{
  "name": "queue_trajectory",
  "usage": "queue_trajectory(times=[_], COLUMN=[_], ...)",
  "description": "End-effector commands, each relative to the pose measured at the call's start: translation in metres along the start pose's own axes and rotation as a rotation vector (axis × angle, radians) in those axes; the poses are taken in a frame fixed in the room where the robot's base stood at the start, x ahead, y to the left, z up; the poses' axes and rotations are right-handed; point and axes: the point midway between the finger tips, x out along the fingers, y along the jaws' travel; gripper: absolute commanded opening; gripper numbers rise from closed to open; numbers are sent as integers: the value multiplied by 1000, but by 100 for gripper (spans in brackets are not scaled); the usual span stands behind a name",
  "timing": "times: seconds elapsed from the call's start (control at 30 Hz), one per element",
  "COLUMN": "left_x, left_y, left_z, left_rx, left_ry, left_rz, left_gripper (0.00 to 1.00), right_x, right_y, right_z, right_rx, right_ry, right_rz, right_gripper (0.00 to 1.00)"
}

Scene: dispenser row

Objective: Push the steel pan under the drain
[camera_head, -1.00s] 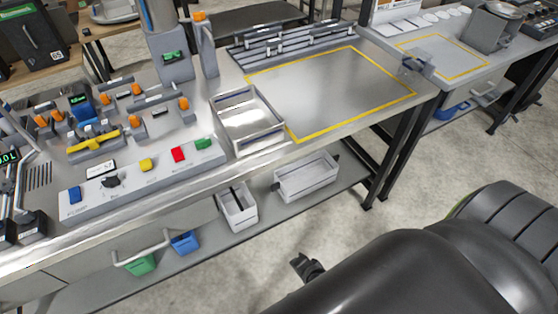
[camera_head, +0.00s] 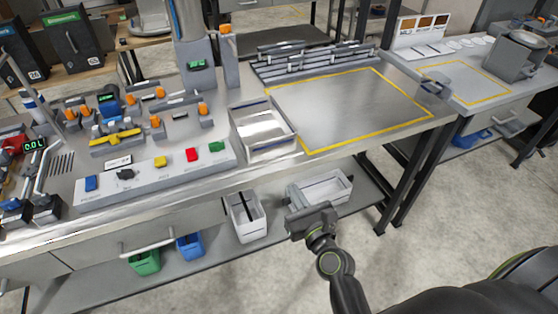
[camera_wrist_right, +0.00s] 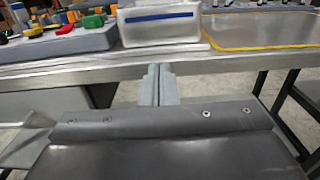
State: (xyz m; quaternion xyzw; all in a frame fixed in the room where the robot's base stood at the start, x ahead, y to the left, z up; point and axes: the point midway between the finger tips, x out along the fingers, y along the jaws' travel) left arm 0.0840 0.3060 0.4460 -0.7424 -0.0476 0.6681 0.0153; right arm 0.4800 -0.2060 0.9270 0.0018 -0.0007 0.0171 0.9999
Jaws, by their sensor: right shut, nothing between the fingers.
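The steel pan (camera_head: 264,148) is a shallow open rectangular tray on the steel bench, just left of the yellow-outlined area. It looks empty. In the right wrist view its near wall (camera_wrist_right: 160,33) shows a blue strip and stands ahead of the fingers. My right gripper (camera_head: 293,192) is shut and empty, in front of the bench edge and apart from the pan. Its closed fingers (camera_wrist_right: 158,84) point toward the pan in the wrist view. A grey column (camera_head: 197,75) stands behind the pan; I cannot tell which part is the drain. My left gripper is not in view.
A panel with coloured buttons (camera_head: 150,178) lies left of the pan. The yellow-outlined area (camera_head: 350,108) to its right is clear, with a rack (camera_head: 310,65) behind it. White bins (camera_head: 247,222) stand on the lower shelf. The bench's front edge lies between gripper and pan.

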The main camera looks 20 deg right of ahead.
Motion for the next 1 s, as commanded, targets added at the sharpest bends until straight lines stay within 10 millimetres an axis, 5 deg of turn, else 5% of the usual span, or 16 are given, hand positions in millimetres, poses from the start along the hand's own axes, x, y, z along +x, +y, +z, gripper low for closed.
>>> queue_trajectory(times=[0.6, 1.0], left_x=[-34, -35], left_y=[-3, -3], left_z=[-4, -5], left_rx=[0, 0], left_ry=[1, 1], left_rz=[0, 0], left_gripper=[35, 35], right_x=[101, 117], right_y=[0, 0], right_z=[1, -1], right_rx=[-5, -4], right_ry=[1, 2], right_rz=[0, 0], right_gripper=[0, 0])
